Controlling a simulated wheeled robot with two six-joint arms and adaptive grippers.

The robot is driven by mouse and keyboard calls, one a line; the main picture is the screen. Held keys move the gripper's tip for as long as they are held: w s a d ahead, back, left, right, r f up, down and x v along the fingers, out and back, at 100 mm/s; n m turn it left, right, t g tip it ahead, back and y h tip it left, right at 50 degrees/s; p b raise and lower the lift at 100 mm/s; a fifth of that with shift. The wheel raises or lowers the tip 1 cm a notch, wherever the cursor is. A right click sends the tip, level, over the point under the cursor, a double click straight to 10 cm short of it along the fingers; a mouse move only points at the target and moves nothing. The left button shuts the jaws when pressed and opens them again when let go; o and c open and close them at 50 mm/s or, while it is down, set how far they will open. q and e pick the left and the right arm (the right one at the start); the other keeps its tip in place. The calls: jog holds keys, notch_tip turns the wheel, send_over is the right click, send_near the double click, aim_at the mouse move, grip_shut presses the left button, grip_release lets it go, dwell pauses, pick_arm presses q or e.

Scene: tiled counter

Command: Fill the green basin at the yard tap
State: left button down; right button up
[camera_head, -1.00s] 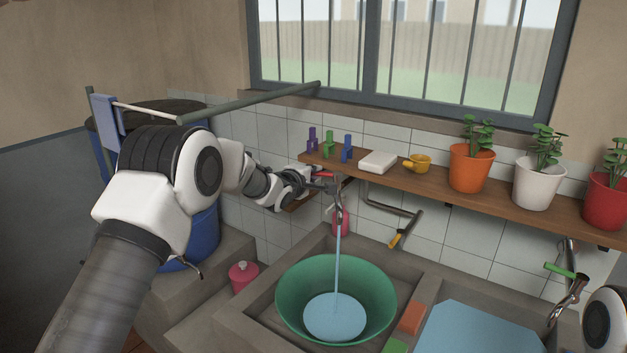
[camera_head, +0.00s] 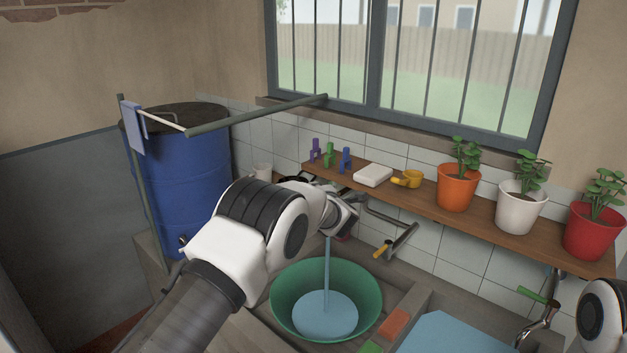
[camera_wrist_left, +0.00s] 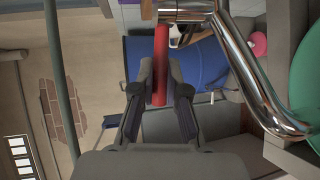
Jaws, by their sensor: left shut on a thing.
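The green basin (camera_head: 372,307) stands in the sink at lower centre in the head view. A stream of water (camera_head: 327,260) falls into it, and a pool (camera_head: 325,314) covers its bottom, below the rim. My left gripper (camera_head: 352,196) is at the tap above the basin; the arm hides most of the tap in the head view. In the left wrist view my left gripper (camera_wrist_left: 160,88) is shut on the red tap handle (camera_wrist_left: 161,62), beside the chrome spout (camera_wrist_left: 243,62). The basin's edge (camera_wrist_left: 306,85) shows at the right there. My right gripper is out of view.
A yellow-handled pipe (camera_head: 398,240) is on the wall right of the tap. A green-handled tap (camera_head: 538,307) stands over the water-filled right sink (camera_head: 455,337). A wooden shelf (camera_head: 420,202) carries pots and small items. A blue barrel (camera_head: 185,175) stands at left.

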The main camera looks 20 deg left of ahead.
pick_arm(q)
jog(key=shift+d+r+n+y, duration=0.15)
jog(key=shift+n+y, duration=0.15)
jog(key=shift+y, duration=0.1)
jog(key=c, duration=1.4)
grip_release()
jog(key=shift+o, duration=1.1)
jog(key=shift+w+f, duration=0.15)
jog(key=shift+f, duration=0.05)
jog(key=v, duration=0.8)
jog(key=shift+w+d+r, duration=0.1)
jog(key=shift+w+r, duration=0.05)
